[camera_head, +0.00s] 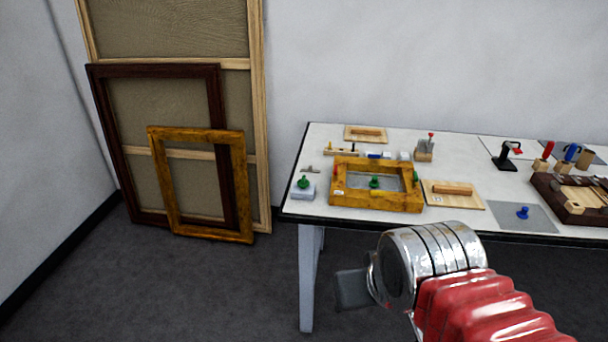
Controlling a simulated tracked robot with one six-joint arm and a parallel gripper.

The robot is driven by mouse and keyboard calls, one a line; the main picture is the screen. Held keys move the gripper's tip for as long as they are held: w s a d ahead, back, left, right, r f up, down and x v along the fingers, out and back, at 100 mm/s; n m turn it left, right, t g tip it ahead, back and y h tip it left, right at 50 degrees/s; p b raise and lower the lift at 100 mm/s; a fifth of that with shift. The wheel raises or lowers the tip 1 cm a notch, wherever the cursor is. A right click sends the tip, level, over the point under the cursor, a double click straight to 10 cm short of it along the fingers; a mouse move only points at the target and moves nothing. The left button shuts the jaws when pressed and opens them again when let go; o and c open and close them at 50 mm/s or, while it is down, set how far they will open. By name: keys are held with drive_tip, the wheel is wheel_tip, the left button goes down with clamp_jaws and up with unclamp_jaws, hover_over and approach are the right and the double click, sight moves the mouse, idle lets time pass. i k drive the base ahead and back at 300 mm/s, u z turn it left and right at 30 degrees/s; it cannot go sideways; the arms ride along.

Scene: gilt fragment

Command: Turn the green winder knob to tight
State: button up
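Several small green parts show on the white table. One green knob (304,183) sits on a pale grey block at the table's left end. Another green knob (375,182) stands inside the gilt frame section (376,200). A third green piece (415,176) is at that frame's right side. I cannot tell which is the winder knob, and no tight marking is readable. My gripper (352,289) is in front of and below the table edge, apart from all of these. Only one dark finger shape shows, so its opening is hidden.
The white table (460,210) holds a wooden board (454,194), a blue knob (522,212) on a grey mat, a black stand (505,157) and a dark wooden tray (560,200). Empty frames (200,185) lean on the wall at left. The floor before the table is clear.

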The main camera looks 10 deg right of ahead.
sight(303, 184)
drive_tip(key=u, duration=0.05)
drive_tip(key=i, duration=1)
drive_tip(key=z, duration=0.05)
